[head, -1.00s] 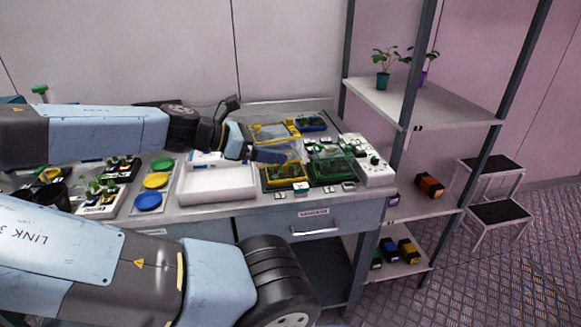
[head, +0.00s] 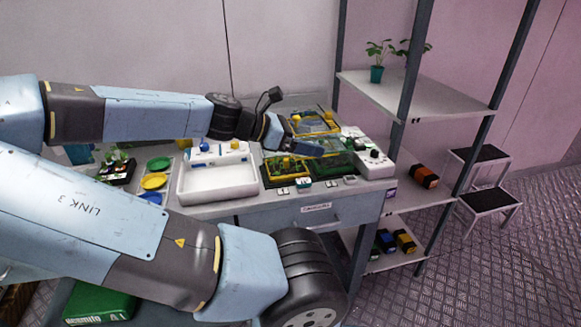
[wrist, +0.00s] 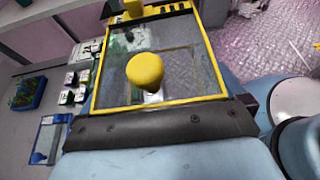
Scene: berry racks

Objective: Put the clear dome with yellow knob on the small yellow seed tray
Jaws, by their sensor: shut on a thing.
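The clear dome (head: 316,124) has a yellow frame and a yellow knob. In the head view it is beyond my gripper (head: 300,148), at the back right of the bench. The wrist view shows its clear pane and knob (wrist: 145,70) close in front of the dark gripper edge. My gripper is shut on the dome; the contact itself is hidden. The small yellow seed tray (head: 288,175) stands on the bench, nearer the front edge and left of the dome. Small plants show in it. The dome is apart from this tray.
A green tray (head: 340,165) stands right of the yellow tray. A white basin (head: 218,183) is to its left and a white box (head: 372,162) to the right. Small labelled blocks (head: 304,184) line the front. A shelf rack (head: 420,95) rises at the right.

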